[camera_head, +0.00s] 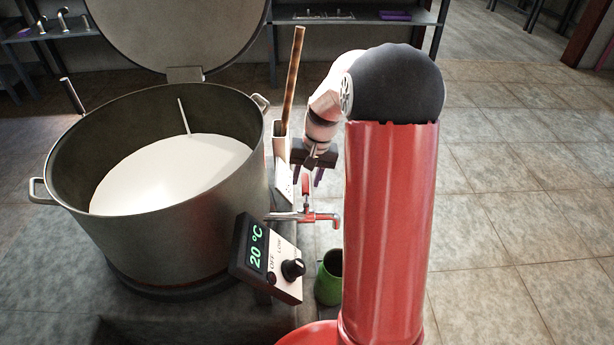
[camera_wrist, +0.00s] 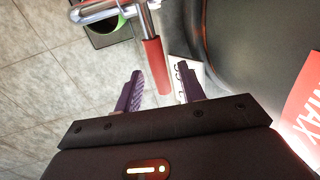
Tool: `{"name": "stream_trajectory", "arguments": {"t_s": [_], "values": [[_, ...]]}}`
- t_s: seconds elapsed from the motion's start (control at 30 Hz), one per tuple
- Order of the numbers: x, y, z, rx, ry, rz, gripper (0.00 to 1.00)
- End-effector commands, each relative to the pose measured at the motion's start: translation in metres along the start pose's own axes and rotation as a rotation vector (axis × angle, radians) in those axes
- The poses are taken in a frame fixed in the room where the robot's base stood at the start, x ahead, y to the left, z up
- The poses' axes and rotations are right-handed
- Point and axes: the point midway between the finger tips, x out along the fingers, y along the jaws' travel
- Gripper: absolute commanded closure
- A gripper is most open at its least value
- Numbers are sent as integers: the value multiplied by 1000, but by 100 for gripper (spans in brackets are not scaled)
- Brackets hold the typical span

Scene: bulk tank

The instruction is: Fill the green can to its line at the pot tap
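The tap has a red lever (camera_head: 306,184) that stands up. My gripper (camera_head: 307,183) is open and above the tap. In the wrist view the red lever (camera_wrist: 156,65) reaches in between the two purple fingertips (camera_wrist: 160,82), with space on both sides; whether it touches is not clear. The can's dark mouth (camera_wrist: 103,36) shows partly behind the tap pipe. Its fill line and the liquid level cannot be seen.
The large steel pot (camera_head: 165,235) with white liquid (camera_head: 165,175) fills the left, its lid (camera_head: 175,35) raised. A control box (camera_head: 268,262) reads 20 °C. A wooden stick (camera_head: 292,80) stands in a white holder (camera_head: 282,165). Open tiled floor lies right.

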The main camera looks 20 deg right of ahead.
Motion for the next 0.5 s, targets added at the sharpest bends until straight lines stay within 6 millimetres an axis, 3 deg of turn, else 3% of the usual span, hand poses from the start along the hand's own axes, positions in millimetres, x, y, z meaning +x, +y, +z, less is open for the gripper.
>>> {"name": "stream_trajectory", "arguments": {"t_s": [0.07, 0.37, 0.5], "values": [[0, 0, 0, 0, 0, 0, 62], [0, 0, 0, 0, 0, 0, 100], [0, 0, 0, 0, 0, 0, 100]]}}
